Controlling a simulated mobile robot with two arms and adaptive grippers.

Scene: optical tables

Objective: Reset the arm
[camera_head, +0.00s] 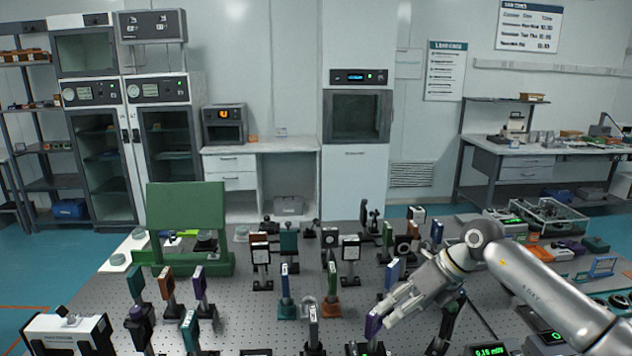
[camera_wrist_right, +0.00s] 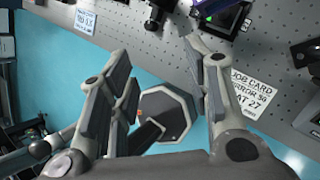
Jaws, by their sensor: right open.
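My right arm (camera_head: 545,285) comes in from the right in the head view. Its gripper (camera_head: 410,322) hangs over the front right part of the perforated optical table (camera_head: 250,300), close to small post-mounted optics. In the right wrist view the gripper's two fingers (camera_wrist_right: 158,58) stand well apart with nothing held between them. Beyond them are the table's edge and blue floor. A purple-topped mount (camera_head: 373,325) stands beside the fingers in the head view; I cannot tell whether they touch. My left gripper is not in view.
Several post-mounted optics crowd the table, with a green housing (camera_head: 188,215) at the back left and a white-and-black device (camera_head: 65,335) at the front left. A wire basket (camera_head: 548,215) is at the right. A job card (camera_wrist_right: 253,92) lies near the table edge.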

